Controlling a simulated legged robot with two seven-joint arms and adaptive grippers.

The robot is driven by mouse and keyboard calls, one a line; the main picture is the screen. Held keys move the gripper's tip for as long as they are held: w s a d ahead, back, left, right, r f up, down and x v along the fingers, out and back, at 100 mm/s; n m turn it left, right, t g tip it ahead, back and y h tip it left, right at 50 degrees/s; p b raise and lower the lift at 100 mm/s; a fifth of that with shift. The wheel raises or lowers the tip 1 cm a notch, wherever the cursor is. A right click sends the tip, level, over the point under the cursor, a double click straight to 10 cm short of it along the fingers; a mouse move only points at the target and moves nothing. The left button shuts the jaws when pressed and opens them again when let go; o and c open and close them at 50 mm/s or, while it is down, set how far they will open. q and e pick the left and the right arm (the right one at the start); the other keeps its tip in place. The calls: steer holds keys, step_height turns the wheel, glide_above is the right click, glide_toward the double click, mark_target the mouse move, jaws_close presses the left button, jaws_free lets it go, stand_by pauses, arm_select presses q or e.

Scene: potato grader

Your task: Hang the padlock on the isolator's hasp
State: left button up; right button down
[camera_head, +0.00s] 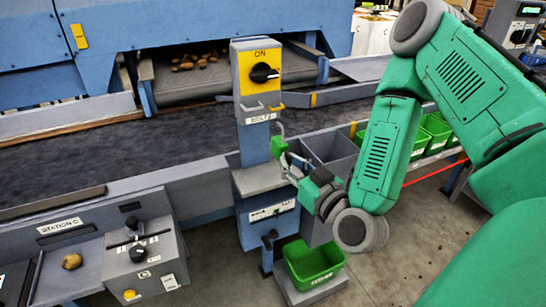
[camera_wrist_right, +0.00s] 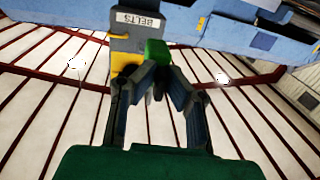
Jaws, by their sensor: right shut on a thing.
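The isolator (camera_head: 257,75) is a grey box on a blue-grey post, with a yellow "ON" plate and a black rotary knob (camera_head: 264,73). Small hasp loops, one yellow (camera_head: 276,107) and one pale grey (camera_head: 250,108), stick out below the plate, above the "BELTS" label. My right gripper (camera_head: 285,158) is shut on the green padlock (camera_head: 278,146), with its grey shackle upward, below and slightly right of the yellow loop; they look apart. In the right wrist view the padlock (camera_wrist_right: 156,52) sits between the fingertips (camera_wrist_right: 160,80), its shackle hidden. My left gripper is not in view.
A dark conveyor belt (camera_head: 120,150) runs behind the post. Green bins (camera_head: 432,135) stand at the right, and a green crate (camera_head: 313,263) sits low at the post's foot. A Station C control box (camera_head: 145,262) is at lower left. Floor is clear at lower right.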

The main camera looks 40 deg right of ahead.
mark_target(280, 154)
steer(key=shift+s+d+r, duration=0.1)
steer(key=shift+d+r, duration=0.05)
steer(key=shift+r, duration=0.15)
steer(key=shift+w, duration=0.3)
steer(key=shift+w+a+r, duration=0.1)
steer(key=shift+w+a, duration=0.1)
steer(key=shift+w, duration=0.25)
steer(key=shift+w+a, duration=0.2)
steer(key=shift+w, duration=0.9)
steer(key=shift+w+d, duration=0.55)
steer(key=shift+w, duration=0.3)
steer(key=shift+w+d, duration=0.5)
steer(key=shift+w, duration=0.3)
arm_select(q)
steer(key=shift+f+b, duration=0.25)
steer(key=shift+b, duration=0.3)
arm_select(e)
steer(key=w, duration=0.2)
steer(key=w+f, duration=0.1)
steer(key=w+d, duration=0.1)
steer(key=w, duration=0.1)
steer(key=shift+w+f, duration=0.3)
steer(key=shift+w, duration=0.05)
